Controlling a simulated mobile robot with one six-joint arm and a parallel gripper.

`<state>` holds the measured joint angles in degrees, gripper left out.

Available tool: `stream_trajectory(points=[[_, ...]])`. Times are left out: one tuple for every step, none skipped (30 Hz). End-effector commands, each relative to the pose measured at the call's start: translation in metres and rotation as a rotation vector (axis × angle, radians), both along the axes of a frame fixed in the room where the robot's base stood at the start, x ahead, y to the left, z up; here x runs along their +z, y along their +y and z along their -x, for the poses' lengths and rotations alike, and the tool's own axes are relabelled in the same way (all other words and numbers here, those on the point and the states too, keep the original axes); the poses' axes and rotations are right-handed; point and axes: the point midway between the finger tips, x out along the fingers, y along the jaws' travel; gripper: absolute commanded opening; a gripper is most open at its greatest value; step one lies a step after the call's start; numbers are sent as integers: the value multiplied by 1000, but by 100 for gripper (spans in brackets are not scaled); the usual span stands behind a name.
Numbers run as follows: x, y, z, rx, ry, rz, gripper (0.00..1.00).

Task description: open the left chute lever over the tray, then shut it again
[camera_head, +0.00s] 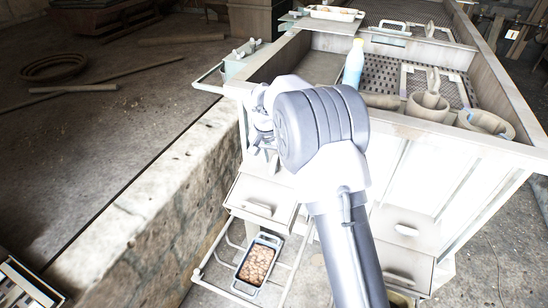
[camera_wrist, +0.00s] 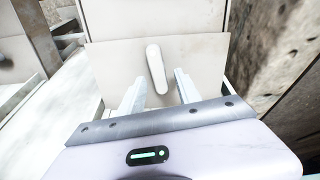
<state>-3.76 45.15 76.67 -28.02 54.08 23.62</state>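The left chute (camera_head: 244,192) juts from the front of the bench, with a pale bar-shaped lever (camera_head: 258,209) on its face. In the wrist view this lever (camera_wrist: 156,66) is a rounded bar, slightly tilted, on a flat pale panel. My gripper (camera_wrist: 161,79) is open, one finger on each side of the lever's lower end; I cannot tell whether they touch it. In the head view my arm hides most of the gripper. The tray (camera_head: 241,279), filled with brown pieces, sits on a low rack below the left chute.
A low stone wall (camera_head: 150,195) runs along the left side.

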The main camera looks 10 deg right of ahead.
Motion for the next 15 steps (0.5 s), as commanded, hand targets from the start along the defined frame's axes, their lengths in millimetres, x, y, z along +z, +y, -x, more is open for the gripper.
stream_trajectory(points=[[4,0,0,0,-1,0,40],[7,1,1,0,-1,0,40],[14,2,2,0,-1,0,40],[21,3,3,1,-2,0,40],[28,4,5,2,-3,0,40],[41,6,7,2,-4,0,40],[50,8,10,2,-3,0,40],[60,9,12,3,-4,0,40],[74,11,15,2,-4,0,40],[84,13,17,2,-4,0,40],[94,14,20,2,-4,0,40],[107,17,23,1,-4,0,40],[116,18,25,1,-5,-1,40],[124,20,27,1,-3,-1,40],[134,21,29,2,-3,0,40]])
